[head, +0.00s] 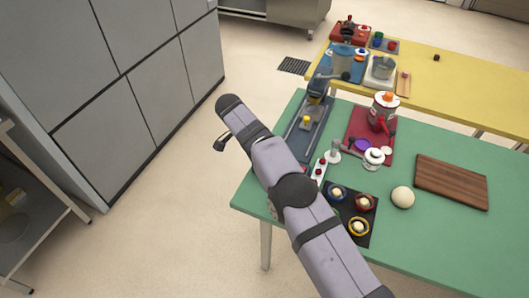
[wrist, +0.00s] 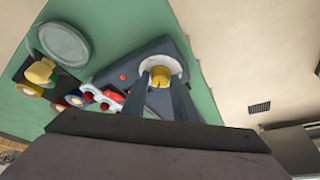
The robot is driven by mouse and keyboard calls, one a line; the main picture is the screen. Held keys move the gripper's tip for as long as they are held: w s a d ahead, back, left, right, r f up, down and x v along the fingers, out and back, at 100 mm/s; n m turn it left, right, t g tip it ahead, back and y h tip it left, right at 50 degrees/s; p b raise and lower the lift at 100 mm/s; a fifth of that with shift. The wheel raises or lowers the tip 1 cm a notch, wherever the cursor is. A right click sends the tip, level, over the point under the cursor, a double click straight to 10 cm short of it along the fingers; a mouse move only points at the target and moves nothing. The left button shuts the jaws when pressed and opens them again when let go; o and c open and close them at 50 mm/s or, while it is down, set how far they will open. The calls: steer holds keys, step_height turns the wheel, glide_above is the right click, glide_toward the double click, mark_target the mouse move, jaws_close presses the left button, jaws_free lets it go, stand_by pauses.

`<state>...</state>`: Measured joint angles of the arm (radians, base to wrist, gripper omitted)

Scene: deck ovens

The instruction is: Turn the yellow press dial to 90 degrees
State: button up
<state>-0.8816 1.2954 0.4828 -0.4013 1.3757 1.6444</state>
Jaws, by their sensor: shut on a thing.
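The yellow press dial (wrist: 160,76) stands in a white ring (wrist: 178,64) on a dark grey base (wrist: 115,72) in the wrist view. My gripper (wrist: 162,84) has one finger on each side of the dial and is shut on it. The fingers hide part of the dial and ring, so the dial's angle cannot be read. In the head view my arm crosses the left end of the green table (head: 445,160). My gripper and its hold on the dial cannot be made out there.
A white strip with red buttons (head: 318,172) and a black tray (head: 348,232) of small bowls lie close by. Open floor (head: 160,190) lies left.

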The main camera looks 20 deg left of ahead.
steer(key=shift+f, duration=0.1)
stand_by(0.5)
steer(key=o, duration=1)
steer(key=shift+r, duration=0.2)
steer(key=p+v, duration=0.1)
steer(key=v, duration=0.4)
steer(key=shift+r, duration=0.1)
steer(key=shift+p+v, duration=0.95)
steer(key=shift+p, duration=0.5)
steer(key=shift+a, duration=0.1)
